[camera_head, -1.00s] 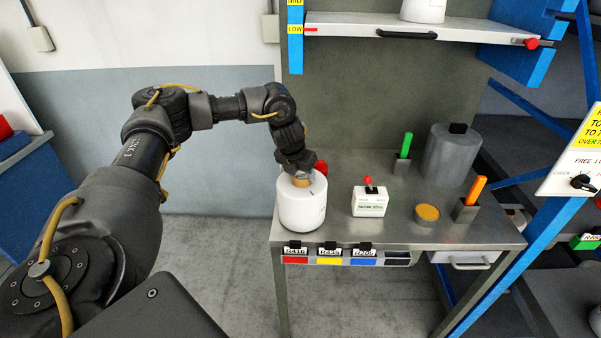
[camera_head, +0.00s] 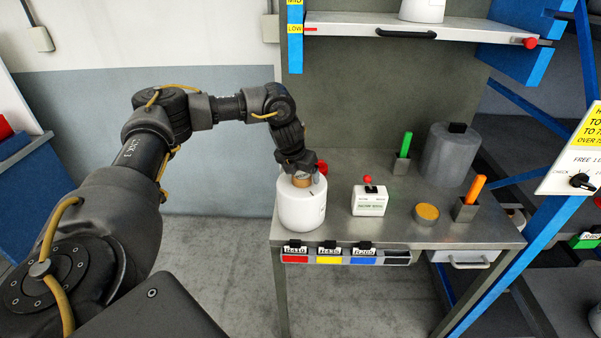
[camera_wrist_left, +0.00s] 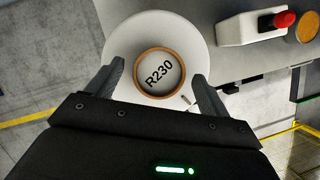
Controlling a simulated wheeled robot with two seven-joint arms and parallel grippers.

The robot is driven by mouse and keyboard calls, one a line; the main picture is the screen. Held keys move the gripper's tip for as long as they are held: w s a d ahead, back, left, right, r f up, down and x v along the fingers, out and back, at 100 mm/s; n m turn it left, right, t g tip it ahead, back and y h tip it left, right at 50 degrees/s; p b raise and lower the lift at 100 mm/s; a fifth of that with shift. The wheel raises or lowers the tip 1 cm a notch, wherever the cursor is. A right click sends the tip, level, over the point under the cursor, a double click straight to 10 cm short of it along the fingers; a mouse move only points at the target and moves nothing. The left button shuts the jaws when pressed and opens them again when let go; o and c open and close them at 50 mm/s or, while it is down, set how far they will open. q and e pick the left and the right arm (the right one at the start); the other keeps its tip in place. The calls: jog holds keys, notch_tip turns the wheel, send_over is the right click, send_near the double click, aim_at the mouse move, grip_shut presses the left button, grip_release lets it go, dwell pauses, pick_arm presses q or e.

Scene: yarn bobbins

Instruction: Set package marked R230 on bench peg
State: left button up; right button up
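The white package (camera_head: 302,208) stands upright at the left front of the metal bench (camera_head: 400,228). Its brown-rimmed round core end reads R230 in the left wrist view (camera_wrist_left: 160,73). My left gripper (camera_head: 300,177) is at the top of the package, pointing down. In the left wrist view its two fingers (camera_wrist_left: 158,71) stand on either side of the core, with white package surface showing between each finger and the core rim. The gripper is open. No bench peg can be seen; whatever is under or inside the package is hidden. My right gripper is not in view.
A small white box with a red knob (camera_head: 369,203) stands right of the package. A yellow-topped disc (camera_head: 427,212), green (camera_head: 405,144) and orange (camera_head: 475,190) upright pieces and a grey cylinder (camera_head: 451,155) are farther right. A shelf (camera_head: 345,27) hangs above.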

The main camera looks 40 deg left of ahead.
pick_arm(q)
jog(key=shift+f, duration=0.2)
jog(key=shift+s+r, duration=0.1)
jog(key=shift+r, duration=0.25)
jog(key=b+v, duration=0.2)
jog(key=v, duration=0.3)
jog(key=shift+p+v, duration=0.3)
jog(key=shift+v, duration=2.4)
